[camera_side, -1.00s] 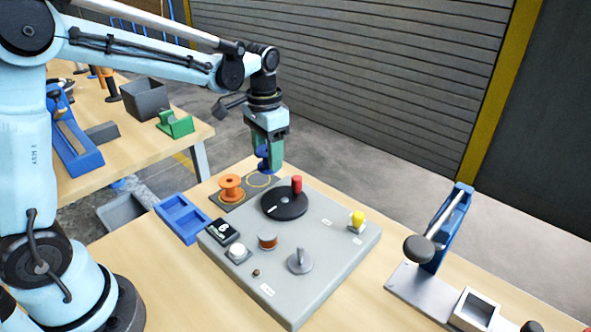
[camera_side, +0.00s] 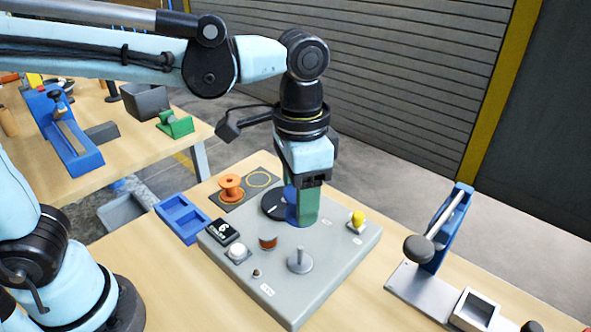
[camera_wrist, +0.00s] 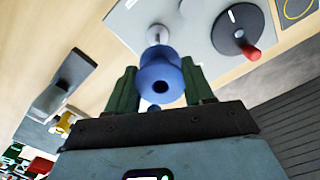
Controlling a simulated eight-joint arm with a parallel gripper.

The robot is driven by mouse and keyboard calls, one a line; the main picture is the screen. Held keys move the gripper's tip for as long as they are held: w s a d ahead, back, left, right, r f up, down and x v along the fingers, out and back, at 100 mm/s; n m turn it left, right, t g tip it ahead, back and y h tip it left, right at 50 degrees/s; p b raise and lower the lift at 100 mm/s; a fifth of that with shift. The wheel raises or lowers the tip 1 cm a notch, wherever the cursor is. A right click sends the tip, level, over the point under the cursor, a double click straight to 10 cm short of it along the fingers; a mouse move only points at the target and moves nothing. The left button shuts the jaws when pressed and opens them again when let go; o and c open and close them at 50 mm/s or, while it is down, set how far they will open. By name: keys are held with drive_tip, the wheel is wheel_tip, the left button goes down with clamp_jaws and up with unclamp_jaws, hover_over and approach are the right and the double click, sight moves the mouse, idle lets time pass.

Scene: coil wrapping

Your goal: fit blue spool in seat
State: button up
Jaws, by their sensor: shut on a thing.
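My gripper (camera_side: 307,220) is shut on the blue spool (camera_side: 291,206) above the grey panel (camera_side: 330,290). In the wrist view the spool (camera_wrist: 161,82) sits between the green fingers with its bored end facing the camera. A metal post on a round base (camera_side: 300,261), apparently the seat, stands upright on the panel, nearer the side camera than the gripper. In the wrist view the post's base (camera_wrist: 157,34) shows just beyond the spool. I cannot tell the exact gap between them, but nothing shows the spool on the post.
The black disc (camera_side: 272,205) is partly hidden behind the gripper; its red knob (camera_wrist: 250,52) shows in the wrist view. An orange spool (camera_side: 231,187) stands on the dark mat. A yellow knob (camera_side: 357,218), copper coil (camera_side: 268,241) and white button (camera_side: 237,251) are around on the panel.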

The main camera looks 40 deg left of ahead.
drive_tip(key=shift+s+d, duration=0.15)
drive_tip(key=shift+s, duration=0.05)
hover_over(299, 249)
drive_tip(key=shift+f, duration=2.85)
drive_tip(key=shift+w+f, duration=0.1)
drive_tip(key=shift+f, duration=2.45)
drive_tip(key=o, duration=1.1)
wheel_tip(299, 249, up, 12)
drive_tip(key=shift+r, duration=0.1)
